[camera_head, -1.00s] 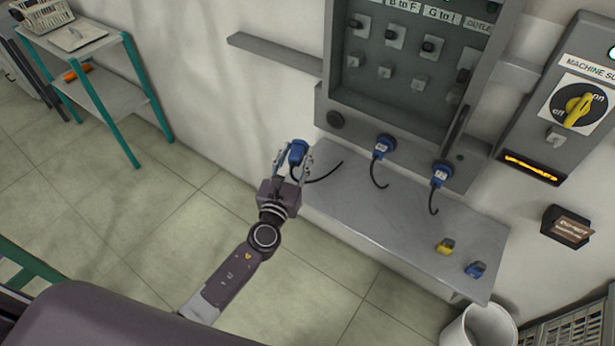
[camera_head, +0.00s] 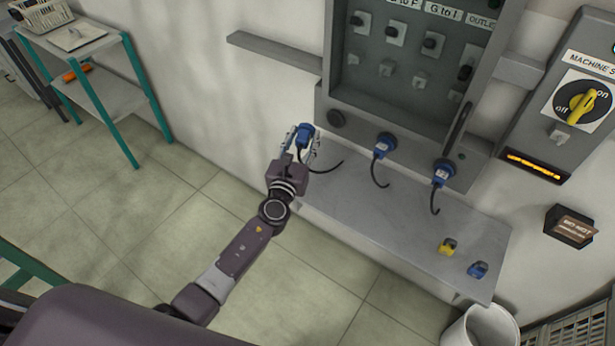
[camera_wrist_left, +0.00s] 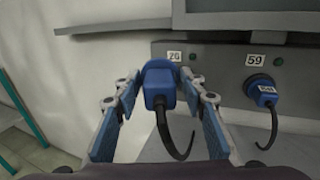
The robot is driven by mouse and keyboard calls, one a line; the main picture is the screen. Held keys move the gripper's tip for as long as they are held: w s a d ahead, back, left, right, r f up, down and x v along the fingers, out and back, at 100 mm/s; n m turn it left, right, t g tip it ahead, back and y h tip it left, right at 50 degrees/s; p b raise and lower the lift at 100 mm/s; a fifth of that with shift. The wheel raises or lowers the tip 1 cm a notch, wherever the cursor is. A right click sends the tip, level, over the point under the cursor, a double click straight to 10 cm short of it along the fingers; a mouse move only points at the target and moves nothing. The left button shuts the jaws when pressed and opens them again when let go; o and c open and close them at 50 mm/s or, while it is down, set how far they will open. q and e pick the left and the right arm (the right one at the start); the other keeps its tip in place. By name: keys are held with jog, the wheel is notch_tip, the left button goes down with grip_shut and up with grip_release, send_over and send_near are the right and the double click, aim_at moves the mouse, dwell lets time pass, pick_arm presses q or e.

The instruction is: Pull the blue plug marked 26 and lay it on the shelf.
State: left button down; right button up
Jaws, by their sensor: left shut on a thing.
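My left gripper (camera_head: 302,146) is shut on a blue plug (camera_head: 305,132) with a short black cable. In the left wrist view the plug (camera_wrist_left: 158,84) sits between the fingers, its cable curving down. The grey shelf (camera_head: 335,205) lies below the panel, close to the gripper's right. My right gripper is not in view.
Two blue plugs, the middle one (camera_head: 384,146) and the right one (camera_head: 443,173), sit in the panel with cables hanging. A yellow lock (camera_head: 447,247) and a blue lock (camera_head: 478,269) lie at the shelf's right end. The shelf's left and middle are clear.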

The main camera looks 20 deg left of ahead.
pick_arm(q)
jog(key=w+b, duration=0.2)
jog(key=w, duration=0.5)
jog(key=shift+d+b, duration=0.15)
jog(key=shift+b, duration=0.15)
dwell(0.3)
jog(key=shift+f, duration=0.15)
